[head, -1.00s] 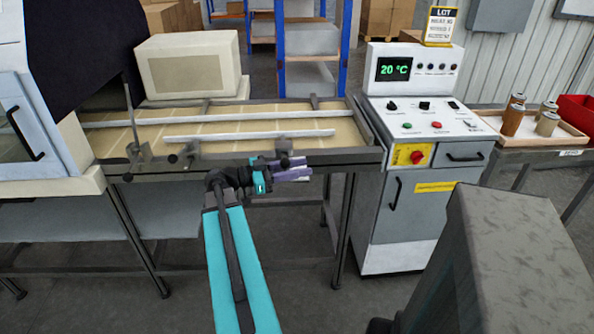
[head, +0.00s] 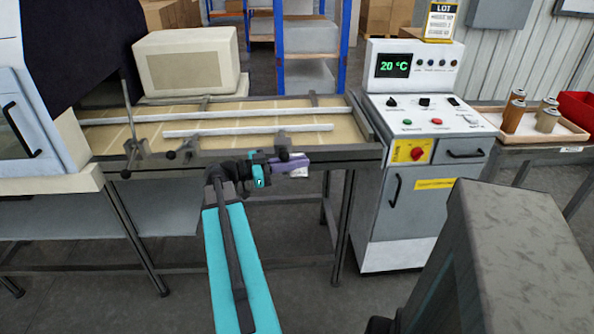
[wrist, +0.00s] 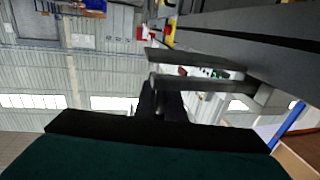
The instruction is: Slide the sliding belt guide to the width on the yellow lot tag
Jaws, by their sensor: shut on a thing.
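The sliding belt guide (head: 248,131) is a pale rail along the near side of the tan belt (head: 220,122), roughly parallel to a longer far rail (head: 205,116). Dark fittings hold it at the bench's front edge. My gripper (head: 300,164) is at that front edge, just below the right fitting (head: 284,150), its purple fingers close together. It is shut on a part of the guide, mostly hidden by the fingers. The wrist view shows the dark jaws (wrist: 160,100) against a grey bar.
The control cabinet (head: 420,180), showing 20 °C, stands right of the belt. A beige box-shaped unit (head: 190,64) is behind the belt. A thin upright post (head: 128,115) rises at its left. A tray (head: 560,132) with several canisters is far right.

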